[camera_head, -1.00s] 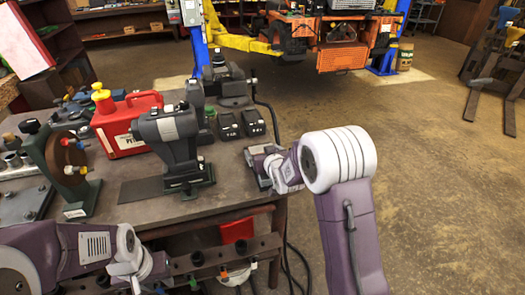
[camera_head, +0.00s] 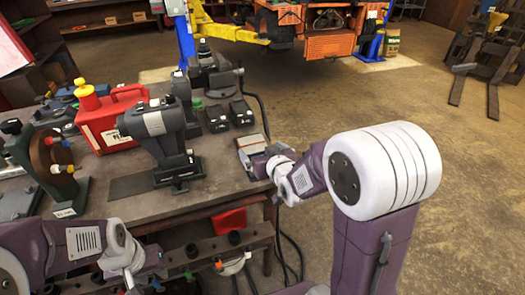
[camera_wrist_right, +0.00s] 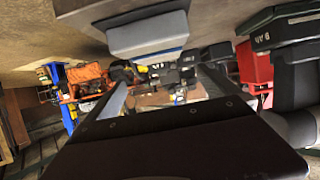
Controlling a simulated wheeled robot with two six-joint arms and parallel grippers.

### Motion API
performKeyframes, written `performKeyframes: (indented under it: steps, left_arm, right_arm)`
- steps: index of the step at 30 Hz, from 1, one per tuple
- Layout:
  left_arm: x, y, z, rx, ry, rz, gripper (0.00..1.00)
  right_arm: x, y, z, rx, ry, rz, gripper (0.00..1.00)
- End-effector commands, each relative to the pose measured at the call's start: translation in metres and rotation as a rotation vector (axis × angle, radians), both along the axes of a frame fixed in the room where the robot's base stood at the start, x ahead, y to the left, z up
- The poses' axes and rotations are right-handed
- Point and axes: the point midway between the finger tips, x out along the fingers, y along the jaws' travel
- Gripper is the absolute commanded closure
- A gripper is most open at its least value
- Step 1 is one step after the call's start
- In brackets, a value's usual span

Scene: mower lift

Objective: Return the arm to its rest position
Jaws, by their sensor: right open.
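My right arm bends from its large white joint (camera_head: 385,170) toward the workbench's right edge. My right gripper (camera_head: 252,160) is by that edge, beside a small grey box (camera_head: 248,141) on the bench. In the right wrist view, its two fingers stand apart with nothing held between them (camera_wrist_right: 163,88). A pale box with a blue edge (camera_wrist_right: 150,36) is past the fingers there. My left gripper (camera_head: 130,268) is low at the bench's front edge, at lower left. Its fingertips are too small and partly hidden to judge.
The workbench (camera_head: 130,208) holds a grey power tool (camera_head: 160,135), a red can (camera_head: 110,118), two dark battery-like blocks (camera_head: 229,116) and a green-framed device (camera_head: 52,165). An orange mower (camera_head: 325,40) stands on a lift behind.

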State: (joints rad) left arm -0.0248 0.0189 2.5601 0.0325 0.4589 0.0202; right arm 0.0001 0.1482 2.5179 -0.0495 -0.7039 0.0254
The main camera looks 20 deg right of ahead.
Motion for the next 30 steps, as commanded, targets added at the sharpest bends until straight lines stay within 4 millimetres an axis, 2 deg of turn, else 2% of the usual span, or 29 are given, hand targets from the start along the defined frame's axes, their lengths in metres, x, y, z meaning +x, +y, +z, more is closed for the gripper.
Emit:
performKeyframes:
  steps: [15, 17, 19, 20, 23, 26, 27, 30]
  left_arm:
    - [0.000, 0.000, 0.001, 0.000, 0.000, 0.000, 0.64]
    - [0.000, 0.000, 0.010, 0.000, 0.000, 0.000, 0.64]
    - [0.000, 0.000, 0.034, 0.000, 0.000, 0.000, 0.64]
    - [0.000, 0.000, 0.045, 0.000, 0.000, 0.000, 0.64]
    - [0.000, 0.000, 0.054, 0.000, -0.001, 0.000, 0.64]
    - [0.000, 0.000, 0.060, 0.000, 0.000, 0.000, 0.64]
    - [0.000, 0.000, 0.060, 0.000, 0.000, 0.000, 0.64]
    - [0.000, 0.000, 0.057, 0.000, 0.000, 0.000, 0.64]
  right_arm:
    - [-0.004, 0.000, 0.003, 0.000, 0.000, 0.001, 0.00]
    - [-0.004, 0.001, 0.014, 0.000, -0.005, 0.003, 0.00]
    - [-0.005, 0.004, 0.047, 0.001, -0.025, 0.008, 0.00]
    - [-0.011, 0.004, 0.051, 0.002, 0.022, 0.004, 0.00]
    - [-0.048, 0.002, 0.013, 0.002, 0.278, -0.012, 0.00]
    - [-0.100, 0.001, -0.025, 0.004, 0.557, -0.026, 0.00]
    - [-0.123, 0.000, -0.038, 0.006, 0.665, -0.031, 0.00]
    - [-0.175, 0.001, -0.062, 0.011, 0.893, -0.039, 0.00]
